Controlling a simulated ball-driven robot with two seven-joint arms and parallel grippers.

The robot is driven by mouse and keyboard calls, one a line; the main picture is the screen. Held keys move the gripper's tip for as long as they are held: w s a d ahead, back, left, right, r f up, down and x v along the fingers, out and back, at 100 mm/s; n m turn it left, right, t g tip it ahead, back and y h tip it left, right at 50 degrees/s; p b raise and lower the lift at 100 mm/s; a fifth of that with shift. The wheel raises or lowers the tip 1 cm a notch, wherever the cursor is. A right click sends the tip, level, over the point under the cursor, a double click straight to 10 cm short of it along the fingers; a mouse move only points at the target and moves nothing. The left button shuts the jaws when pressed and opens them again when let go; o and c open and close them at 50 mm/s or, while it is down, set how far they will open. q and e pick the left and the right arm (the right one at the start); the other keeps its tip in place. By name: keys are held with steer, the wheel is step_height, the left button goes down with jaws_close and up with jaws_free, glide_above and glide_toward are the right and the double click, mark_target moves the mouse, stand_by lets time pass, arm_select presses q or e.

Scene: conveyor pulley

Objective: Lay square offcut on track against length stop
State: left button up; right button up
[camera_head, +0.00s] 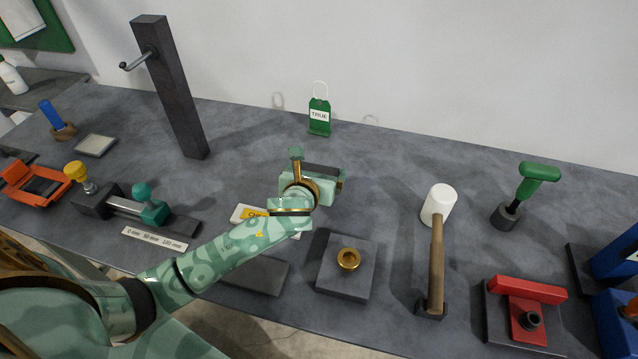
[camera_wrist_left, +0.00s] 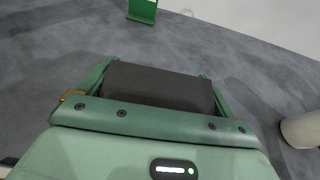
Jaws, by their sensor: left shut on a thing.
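My left gripper (camera_head: 322,172) is over the middle of the bench, shut on a dark grey block (camera_wrist_left: 158,86) that spans between its two green fingers. The block (camera_head: 322,169) is mostly hidden by the gripper in the head view; I cannot tell whether it is the square offcut. A pale square tile (camera_head: 95,145) lies on the bench at the far left. My right gripper is not in view.
A dark post (camera_head: 172,95) with a crank stands behind the track. A green TRUE tag (camera_head: 320,117) stands at the back. A yellow-labelled item (camera_head: 246,214) lies under my left arm. A brass-knobbed plate (camera_head: 345,275) and a mallet (camera_head: 437,250) are to the right.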

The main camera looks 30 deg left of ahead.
arm_select(q)
step_height(320, 180, down, 4)
steer(key=shift+d+r+b, duration=0.1)
steer(key=shift+r+b, duration=0.15)
steer(key=shift+b, duration=0.8)
steer(key=shift+r, duration=0.25)
steer(key=o, duration=1)
steer(key=shift+f, duration=0.15)
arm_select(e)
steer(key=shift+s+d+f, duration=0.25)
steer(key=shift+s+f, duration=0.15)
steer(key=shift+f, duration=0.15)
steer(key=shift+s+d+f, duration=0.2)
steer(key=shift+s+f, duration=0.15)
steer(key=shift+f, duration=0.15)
